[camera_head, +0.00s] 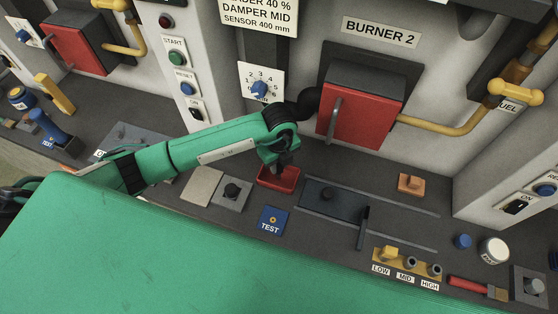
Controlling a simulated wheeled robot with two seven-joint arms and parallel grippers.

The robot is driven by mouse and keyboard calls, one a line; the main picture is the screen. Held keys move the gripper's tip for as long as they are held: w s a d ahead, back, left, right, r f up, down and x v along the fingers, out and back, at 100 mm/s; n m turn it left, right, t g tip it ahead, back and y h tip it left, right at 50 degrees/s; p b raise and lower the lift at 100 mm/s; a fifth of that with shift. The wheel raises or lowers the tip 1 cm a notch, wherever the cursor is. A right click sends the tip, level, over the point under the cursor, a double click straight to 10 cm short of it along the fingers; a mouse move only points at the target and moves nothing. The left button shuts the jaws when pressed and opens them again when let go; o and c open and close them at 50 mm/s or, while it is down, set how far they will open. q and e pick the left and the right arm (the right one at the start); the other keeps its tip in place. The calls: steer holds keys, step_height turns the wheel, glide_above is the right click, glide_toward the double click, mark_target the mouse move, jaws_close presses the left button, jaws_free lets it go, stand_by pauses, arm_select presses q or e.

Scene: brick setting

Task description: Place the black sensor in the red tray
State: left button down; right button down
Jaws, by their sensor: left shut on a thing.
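The red tray (289,180) is a small open box on the dark bench, below the red burner door. My left gripper (282,164) comes in from the left on a green arm and points down over the tray. It is shut on a small dark thing, which looks like the black sensor; its outline blends with the dark fingers. I cannot tell whether it touches the tray floor. My right gripper is not in view.
A dark slide with a lever (362,228) is to the right. An orange block (411,184) sits farther right. The burner door (358,118) stands behind.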

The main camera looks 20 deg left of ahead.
arm_select(q)
steer(key=shift+f, duration=0.2)
steer(key=c, duration=1.2)
jaws_free()
steer(key=shift+o, duration=0.2)
steer(key=shift+r, duration=0.1)
steer(key=shift+r, duration=0.2)
step_height(320, 180, up, 12)
steer(key=b, duration=0.4)
steer(key=shift+b, duration=0.35)
steer(key=shift+f, duration=0.1)
